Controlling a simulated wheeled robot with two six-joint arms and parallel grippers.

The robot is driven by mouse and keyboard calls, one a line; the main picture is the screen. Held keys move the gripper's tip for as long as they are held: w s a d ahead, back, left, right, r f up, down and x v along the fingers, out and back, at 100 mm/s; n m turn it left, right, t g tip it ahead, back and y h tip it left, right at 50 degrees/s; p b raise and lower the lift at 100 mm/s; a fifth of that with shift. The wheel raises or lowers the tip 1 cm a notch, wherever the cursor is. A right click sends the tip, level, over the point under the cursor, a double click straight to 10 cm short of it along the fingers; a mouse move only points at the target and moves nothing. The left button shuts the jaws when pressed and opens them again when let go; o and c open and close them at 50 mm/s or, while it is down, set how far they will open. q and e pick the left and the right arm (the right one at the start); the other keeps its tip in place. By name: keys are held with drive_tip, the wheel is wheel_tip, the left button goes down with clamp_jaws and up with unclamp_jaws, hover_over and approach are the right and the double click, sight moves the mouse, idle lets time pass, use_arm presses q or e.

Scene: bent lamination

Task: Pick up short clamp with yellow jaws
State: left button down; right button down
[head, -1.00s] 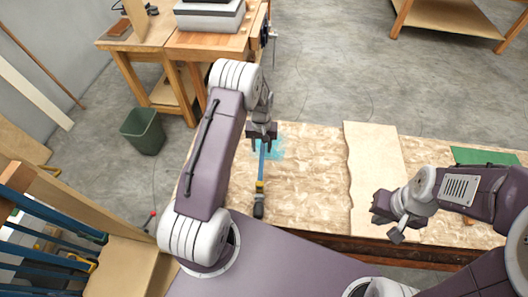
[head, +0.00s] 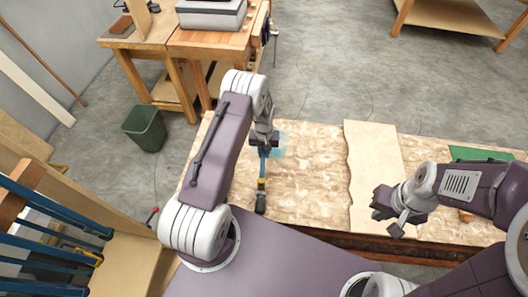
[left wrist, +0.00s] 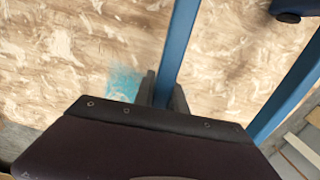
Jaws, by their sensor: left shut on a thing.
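A short clamp (head: 262,168) with a blue bar, a yellow part and a dark lower end shows in the head view over the left part of the wooden board. My left gripper (head: 264,149) is shut on its bar near the upper end. In the left wrist view the blue bar (left wrist: 180,45) runs between the two dark fingers (left wrist: 163,92). I cannot tell whether the clamp touches the board. My right gripper (head: 388,213) is open and empty near the board's front right.
The flake-board worktop (head: 312,180) carries a pale sheet (head: 373,170) and a green piece (head: 480,154). Several blue clamps (head: 55,240) hang at the left. A green bin (head: 145,129) and a wooden bench (head: 210,45) stand behind.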

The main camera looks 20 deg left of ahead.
use_arm(q)
drive_tip(key=shift+r, duration=0.1)
drive_tip(key=shift+r, duration=0.3)
drive_tip(key=s+d+r, duration=0.1)
drive_tip(key=d+r, duration=0.4)
drive_tip(key=r, duration=0.3)
drive_tip(key=s+d+r+p, duration=0.1)
drive_tip(key=s+d+r, duration=0.1)
drive_tip(key=d+r, duration=0.4)
wheel_tip(320, 180, up, 2)
drive_tip(key=shift+s+d+r, duration=0.1)
drive_tip(key=shift+s+d, duration=0.05)
idle(0.4)
